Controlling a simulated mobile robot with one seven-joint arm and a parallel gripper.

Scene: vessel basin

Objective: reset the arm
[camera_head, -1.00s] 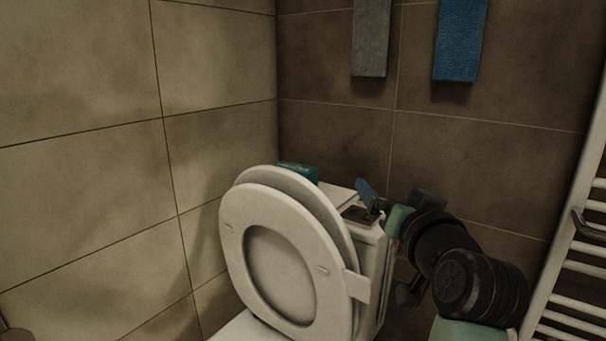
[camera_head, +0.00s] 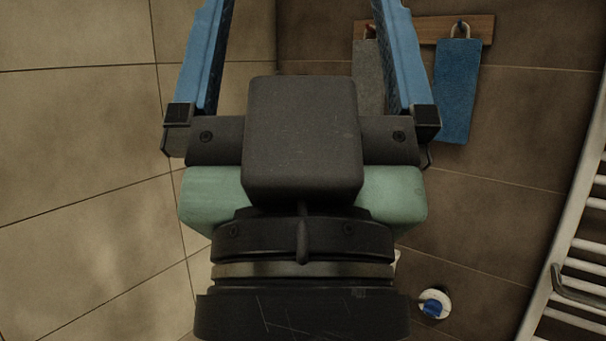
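My gripper (camera_head: 303,60) fills the middle of the head view, raised close to the camera and pointing up. Its two blue fingers stand wide apart, one at the left and one at the right, with nothing between them. My dark wrist and the green part of the hand show below. The toilet is almost wholly hidden behind my arm.
A grey towel (camera_head: 368,75) and a blue towel (camera_head: 457,88) hang from a wooden hook rack (camera_head: 428,28) on the brown tiled wall. A white towel radiator (camera_head: 575,245) stands at the right edge. A white and blue round fitting (camera_head: 433,304) shows low on the wall.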

